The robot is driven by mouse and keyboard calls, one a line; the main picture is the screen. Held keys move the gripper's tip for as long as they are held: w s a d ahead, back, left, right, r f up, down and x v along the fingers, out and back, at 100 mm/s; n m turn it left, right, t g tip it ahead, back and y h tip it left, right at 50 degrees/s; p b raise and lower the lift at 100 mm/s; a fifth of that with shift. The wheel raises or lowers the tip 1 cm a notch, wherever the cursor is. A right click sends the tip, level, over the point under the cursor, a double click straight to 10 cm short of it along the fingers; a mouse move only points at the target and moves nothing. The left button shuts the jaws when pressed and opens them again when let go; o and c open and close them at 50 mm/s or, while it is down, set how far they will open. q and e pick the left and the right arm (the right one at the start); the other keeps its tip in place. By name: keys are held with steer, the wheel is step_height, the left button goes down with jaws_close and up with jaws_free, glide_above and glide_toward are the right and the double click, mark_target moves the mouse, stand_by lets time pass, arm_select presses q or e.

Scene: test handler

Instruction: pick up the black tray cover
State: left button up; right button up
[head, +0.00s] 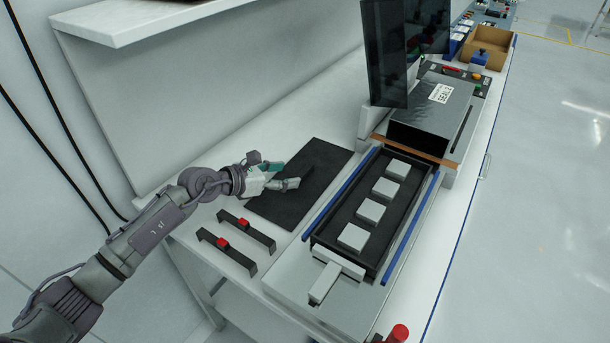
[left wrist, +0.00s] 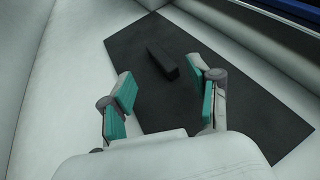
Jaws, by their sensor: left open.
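The black tray cover (head: 323,170) looks like a flat dark sheet lying on the white bench, left of the tray. In the left wrist view, the cover (left wrist: 200,110) has a short raised black bar (left wrist: 163,61) on it, which looks like its handle. My left gripper (head: 288,174) is over the cover, open and empty. In the left wrist view, its teal-padded fingers (left wrist: 160,82) are spread, and the bar appears just beyond the fingertips, between them. I cannot tell the exact height above the bar. My right gripper is not in view.
An open black tray (head: 345,210) with several pale blocks lies between blue rails (head: 411,228), right of the cover. Two black brackets with red knobs (head: 222,243) stand near the front left. A shelf (head: 130,22) overhangs the back left.

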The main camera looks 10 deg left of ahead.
mark_target(302, 173)
arm_select(q)
steer(key=p+x, duration=0.1)
steer(key=x, duration=0.4)
steer(key=shift+w+d, duration=0.1)
steer(key=shift+d, duration=0.2)
jaws_close()
